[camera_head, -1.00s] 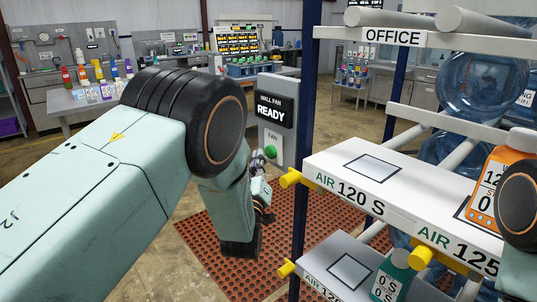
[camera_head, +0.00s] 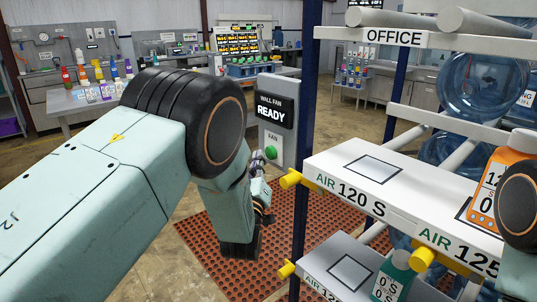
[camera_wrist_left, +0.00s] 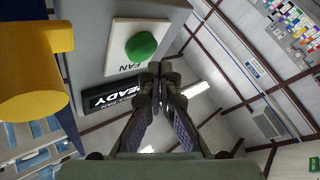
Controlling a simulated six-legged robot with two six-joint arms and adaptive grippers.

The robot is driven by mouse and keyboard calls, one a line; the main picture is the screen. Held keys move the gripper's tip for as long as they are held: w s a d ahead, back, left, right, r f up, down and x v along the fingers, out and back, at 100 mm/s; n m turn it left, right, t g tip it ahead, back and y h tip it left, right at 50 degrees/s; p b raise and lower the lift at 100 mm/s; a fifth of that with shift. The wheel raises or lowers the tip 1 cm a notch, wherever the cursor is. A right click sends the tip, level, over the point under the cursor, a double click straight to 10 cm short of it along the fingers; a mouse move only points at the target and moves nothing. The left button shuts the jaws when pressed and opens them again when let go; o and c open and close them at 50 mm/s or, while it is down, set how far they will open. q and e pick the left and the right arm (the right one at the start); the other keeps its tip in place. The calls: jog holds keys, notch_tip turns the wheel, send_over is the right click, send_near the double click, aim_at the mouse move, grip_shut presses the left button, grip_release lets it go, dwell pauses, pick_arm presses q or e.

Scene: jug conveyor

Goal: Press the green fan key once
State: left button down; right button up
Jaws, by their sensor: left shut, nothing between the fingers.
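The green fan key (camera_head: 271,153) is a round button on the white FAN plate of a grey post. It also shows in the left wrist view (camera_wrist_left: 141,46), where it looks raised. My left gripper (camera_head: 258,158) is just left of the key in the head view. In the left wrist view its fingertips (camera_wrist_left: 160,68) are together and empty, just below and right of the key, with a gap between them in the picture. I cannot tell the depth of that gap. A black sign (camera_head: 270,109) above the key reads WALL FAN READY. My right gripper is out of view.
A rack with white shelves (camera_head: 370,175) and yellow knobs (camera_head: 290,179) stands close to the right of the fan post. A dark blue upright (camera_head: 303,100) is beside the post. A red perforated mat (camera_head: 215,265) covers the floor below. Workbenches (camera_head: 85,95) stand farther back.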

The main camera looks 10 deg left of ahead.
pick_arm(q)
jog(key=shift+d, duration=0.1)
jog(key=shift+w+d+b, duration=0.2)
jog(key=shift+w+b, duration=0.1)
jog(key=shift+w, duration=0.15)
